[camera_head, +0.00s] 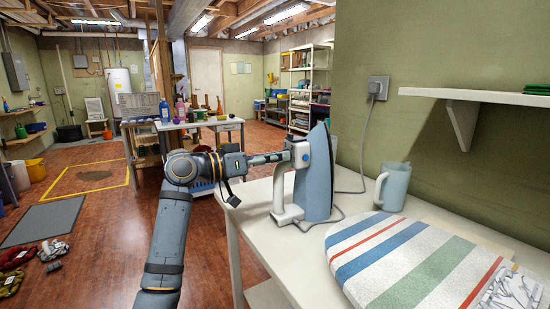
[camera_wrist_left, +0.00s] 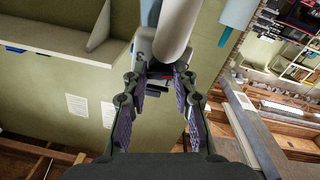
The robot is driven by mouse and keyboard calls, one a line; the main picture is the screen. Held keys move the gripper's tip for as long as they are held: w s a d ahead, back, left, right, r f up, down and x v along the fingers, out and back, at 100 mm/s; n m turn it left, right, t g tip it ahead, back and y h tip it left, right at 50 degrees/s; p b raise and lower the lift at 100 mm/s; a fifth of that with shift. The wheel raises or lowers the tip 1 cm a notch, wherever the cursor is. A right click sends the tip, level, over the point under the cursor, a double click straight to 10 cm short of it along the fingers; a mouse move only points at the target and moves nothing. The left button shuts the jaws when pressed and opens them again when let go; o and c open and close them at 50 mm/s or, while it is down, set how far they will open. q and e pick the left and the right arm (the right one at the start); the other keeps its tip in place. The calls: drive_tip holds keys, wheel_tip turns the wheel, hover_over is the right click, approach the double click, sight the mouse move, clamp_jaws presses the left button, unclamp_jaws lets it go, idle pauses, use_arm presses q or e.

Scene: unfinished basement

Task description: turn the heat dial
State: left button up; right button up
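A blue-and-white iron (camera_head: 318,178) stands upright on its heel on the white table (camera_head: 262,225), with its soleplate facing right. Its pale handle (camera_head: 283,190) faces left. A small pale block (camera_head: 301,154) is at the upper left of the iron, where my left gripper (camera_head: 284,156) reaches from the left. In the left wrist view my gripper (camera_wrist_left: 158,78) has its fingers apart, one on each side of the iron's pale end (camera_wrist_left: 146,44). I cannot clearly make out the heat dial or whether the fingers touch it. My right gripper is not in view.
A striped ironing pad (camera_head: 400,262) lies on the table's front right, with a pale blue mug (camera_head: 393,187) behind it. The iron's cord runs to a wall outlet (camera_head: 378,88). A white shelf (camera_head: 480,97) juts from the wall.

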use_arm(q)
clamp_jaws()
drive_tip(key=m+b, duration=0.1)
drive_tip(key=m, duration=0.2)
drive_tip(key=shift+f, duration=0.15)
drive_tip(key=shift+m, duration=0.7)
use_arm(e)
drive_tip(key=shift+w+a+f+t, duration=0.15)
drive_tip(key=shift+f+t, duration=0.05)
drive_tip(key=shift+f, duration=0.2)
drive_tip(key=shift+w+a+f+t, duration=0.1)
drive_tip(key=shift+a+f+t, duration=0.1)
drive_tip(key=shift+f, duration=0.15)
use_arm(q)
drive_tip(key=o, duration=0.9)
unclamp_jaws()
drive_tip(key=shift+c, duration=0.2)
drive_tip(key=shift+a, duration=0.15)
drive_tip(key=v, duration=1.1)
drive_tip(key=shift+s+a, duration=0.25)
drive_tip(key=shift+a, duration=0.1)
